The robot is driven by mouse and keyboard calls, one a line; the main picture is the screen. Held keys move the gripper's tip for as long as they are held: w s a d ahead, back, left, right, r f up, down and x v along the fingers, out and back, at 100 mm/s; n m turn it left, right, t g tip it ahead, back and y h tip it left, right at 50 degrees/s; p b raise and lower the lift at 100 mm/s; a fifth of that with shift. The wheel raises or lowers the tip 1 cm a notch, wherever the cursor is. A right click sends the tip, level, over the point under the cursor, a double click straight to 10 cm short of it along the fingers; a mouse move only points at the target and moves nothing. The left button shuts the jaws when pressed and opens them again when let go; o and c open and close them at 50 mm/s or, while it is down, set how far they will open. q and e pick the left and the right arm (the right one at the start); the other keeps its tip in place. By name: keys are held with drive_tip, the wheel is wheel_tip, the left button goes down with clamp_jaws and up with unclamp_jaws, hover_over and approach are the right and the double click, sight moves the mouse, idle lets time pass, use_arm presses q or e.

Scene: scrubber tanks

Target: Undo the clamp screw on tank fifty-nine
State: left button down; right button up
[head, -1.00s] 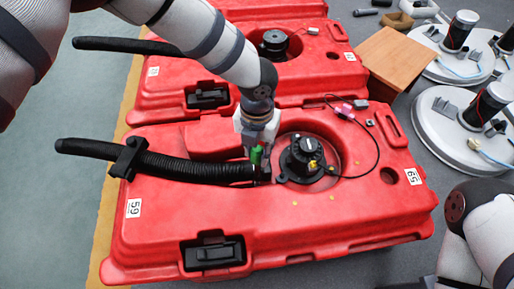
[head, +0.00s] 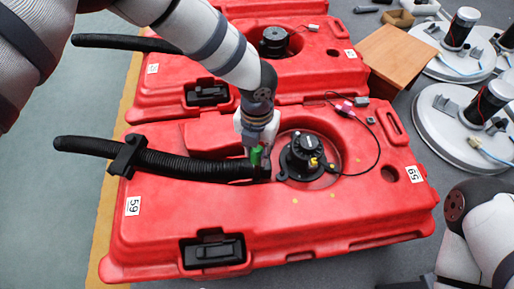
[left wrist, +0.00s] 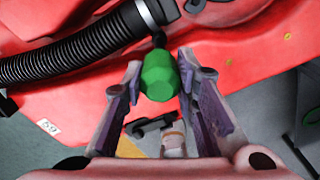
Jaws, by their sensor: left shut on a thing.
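Tank fifty-nine (head: 165,240) is the near red tank, with a white 59 label (head: 133,206) at its left end. A black ribbed hose (head: 190,165) lies across it and meets the black pump cap (head: 304,156) near the middle. The clamp screw has a green knob (head: 256,155) at that hose end, and the knob also shows in the left wrist view (left wrist: 159,76). My left gripper (head: 257,158) points down over the joint and is shut on the green knob, fingers on either side. The clamp band is mostly hidden. My right gripper is out of view.
A second red tank (head: 165,98) stands behind, with its own hose (head: 120,44). A wooden box (head: 398,55) and round white lids (head: 465,127) lie at right. A thin black cable (head: 377,150) loops over tank fifty-nine. My right forearm is at lower right.

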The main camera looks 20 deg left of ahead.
use_arm(q)
drive_tip(key=shift+f, duration=0.2)
drive_tip(key=n+p, duration=0.1)
drive_tip(key=n, duration=0.1)
drive_tip(key=n+p, duration=0.1)
drive_tip(key=n, duration=0.1)
drive_tip(key=shift+r, duration=0.35)
drive_tip(key=n+p, duration=0.1)
drive_tip(key=n, duration=0.4)
drive_tip(key=shift+f, duration=0.15)
drive_tip(key=shift+f+n, duration=0.2)
drive_tip(key=shift+n, duration=0.4)
